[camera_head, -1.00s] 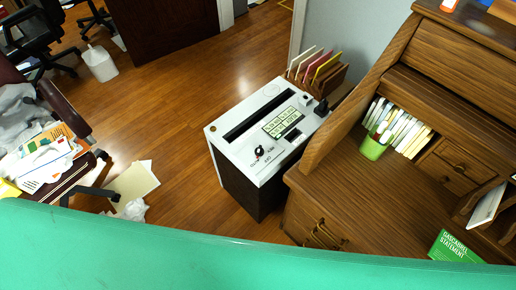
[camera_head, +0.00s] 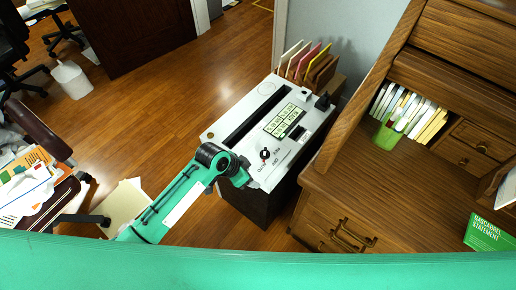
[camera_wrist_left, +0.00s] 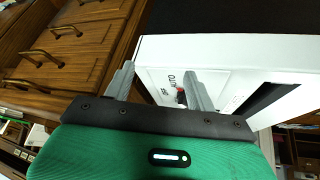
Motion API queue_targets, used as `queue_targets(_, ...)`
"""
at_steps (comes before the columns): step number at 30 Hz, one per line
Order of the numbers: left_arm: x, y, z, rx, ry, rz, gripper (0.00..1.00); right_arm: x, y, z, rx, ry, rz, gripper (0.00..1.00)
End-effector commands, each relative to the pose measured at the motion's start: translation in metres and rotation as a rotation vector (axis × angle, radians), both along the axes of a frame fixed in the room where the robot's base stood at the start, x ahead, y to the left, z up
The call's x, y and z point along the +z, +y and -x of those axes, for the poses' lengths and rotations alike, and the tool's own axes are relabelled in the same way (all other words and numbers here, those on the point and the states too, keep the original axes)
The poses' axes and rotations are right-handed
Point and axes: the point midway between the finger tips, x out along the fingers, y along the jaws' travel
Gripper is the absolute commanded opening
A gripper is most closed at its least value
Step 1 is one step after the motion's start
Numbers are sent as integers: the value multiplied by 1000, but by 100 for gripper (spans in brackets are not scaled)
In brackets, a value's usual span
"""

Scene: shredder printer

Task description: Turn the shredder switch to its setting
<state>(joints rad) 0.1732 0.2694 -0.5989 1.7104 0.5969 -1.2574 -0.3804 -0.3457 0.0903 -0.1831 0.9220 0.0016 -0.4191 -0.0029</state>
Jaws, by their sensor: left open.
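The shredder (camera_head: 222,131) has a white top, a dark slot and a black body. Its black switch (camera_head: 265,155) sits near the front end of the top, with small printed labels around it. My left gripper (camera_head: 244,178) is just in front of the switch in the head view, its fingers mostly hidden by the wrist. In the left wrist view the open fingers (camera_wrist_left: 158,70) point at the white shredder top. The switch (camera_wrist_left: 181,97) shows dark with a red mark beside the right finger, partly covered by it, near the words OFF and AUTO. I cannot tell whether they touch.
A wooden desk (camera_head: 335,190) with drawers stands close to the shredder's right side. A rack with colored folders (camera_head: 312,62) is behind it. A chair with papers (camera_head: 28,190) is at the left.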

Motion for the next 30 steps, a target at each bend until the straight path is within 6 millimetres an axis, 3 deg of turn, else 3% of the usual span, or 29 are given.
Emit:
queue_targets(12,53,-18,-55,-329,-60,-38,56,-3,-3,-5,1,-5,3,34)
queue_targets(22,109,-1,-99,-605,-75,-115,56,-4,0,-11,0,-8,1,34)
queue_targets(30,129,10,-112,-681,-69,-139,56,-4,2,-9,-2,-5,-1,34)
